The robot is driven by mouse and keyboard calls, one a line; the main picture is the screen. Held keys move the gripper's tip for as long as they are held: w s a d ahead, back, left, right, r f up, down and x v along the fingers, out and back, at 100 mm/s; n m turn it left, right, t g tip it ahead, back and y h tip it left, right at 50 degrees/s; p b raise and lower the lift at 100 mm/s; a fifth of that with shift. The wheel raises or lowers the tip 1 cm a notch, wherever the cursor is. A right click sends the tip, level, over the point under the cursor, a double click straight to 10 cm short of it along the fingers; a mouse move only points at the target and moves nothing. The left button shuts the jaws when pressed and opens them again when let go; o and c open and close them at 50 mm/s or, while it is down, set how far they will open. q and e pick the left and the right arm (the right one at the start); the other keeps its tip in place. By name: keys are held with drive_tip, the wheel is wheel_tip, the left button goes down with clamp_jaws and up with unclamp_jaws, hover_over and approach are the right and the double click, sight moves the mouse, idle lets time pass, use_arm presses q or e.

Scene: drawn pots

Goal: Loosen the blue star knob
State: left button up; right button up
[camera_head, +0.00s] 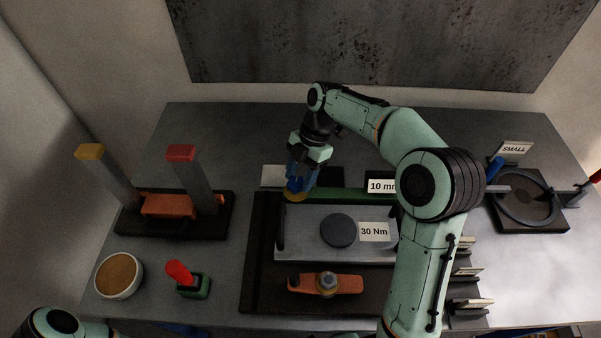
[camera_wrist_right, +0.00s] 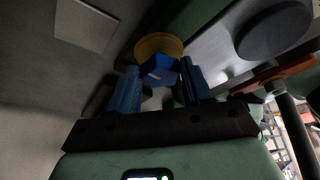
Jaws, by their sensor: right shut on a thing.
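The blue star knob (camera_wrist_right: 160,70) sits above a round yellow-brown disc (camera_wrist_right: 158,45) in the right wrist view. In the head view the disc (camera_head: 295,197) lies at the left end of a green bar. My right gripper (camera_head: 297,186) points down over it and is shut on the knob. In the right wrist view its two blue fingers (camera_wrist_right: 160,88) stand on either side of the knob, which shows between them. The fingers hide much of the knob in the head view. Only part of my left arm shows at the lower left; its gripper is out of view.
The green bar (camera_head: 343,194) runs behind a grey plate (camera_head: 300,220) with a dark round disc (camera_head: 338,230). An orange piece with a nut (camera_head: 327,284) lies in front. Two upright posts stand left. A ring fixture (camera_head: 526,199) stands right. A bowl (camera_head: 119,275) is front left.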

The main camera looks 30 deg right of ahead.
idle(0.4)
drive_tip(key=o, duration=1)
drive_tip(key=shift+o, duration=0.2)
